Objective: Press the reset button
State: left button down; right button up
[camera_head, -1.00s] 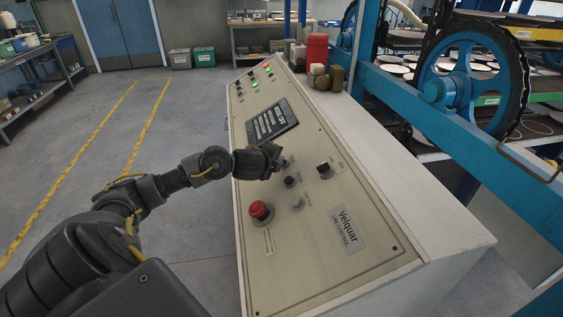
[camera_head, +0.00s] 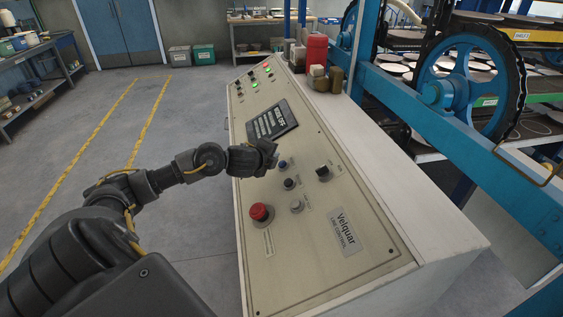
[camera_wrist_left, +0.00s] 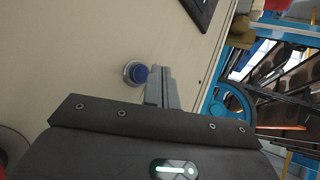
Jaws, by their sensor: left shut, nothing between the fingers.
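The control panel (camera_head: 330,262) slopes across the middle of the head view. A small blue button (camera_head: 283,164) in a metal ring sits on it below the dark screen; its label is too small to read. In the left wrist view the blue button (camera_wrist_left: 139,73) lies just left of my fingers. My left gripper (camera_head: 274,151) is shut and empty, its tip close above and left of the blue button. The closed fingers (camera_wrist_left: 162,88) show beside the button, apart from it in that picture. My right gripper is not in view.
A red mushroom button (camera_head: 260,212), a dark button (camera_head: 290,183), a grey button (camera_head: 297,206) and a black selector knob (camera_head: 323,172) are close by. Jars and a red canister (camera_head: 316,50) stand on the panel's back ledge. Blue machinery (camera_head: 455,92) is at the right.

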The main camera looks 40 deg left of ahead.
pick_arm(q)
jog(key=r, duration=0.1)
jog(key=s+r+p, duration=0.1)
jog(key=a+r+p, duration=0.1)
jog(key=shift+s+a+r, duration=0.1)
jog(key=shift+s+r, duration=0.05)
jog(key=shift+s, duration=0.15)
dwell(0.8)
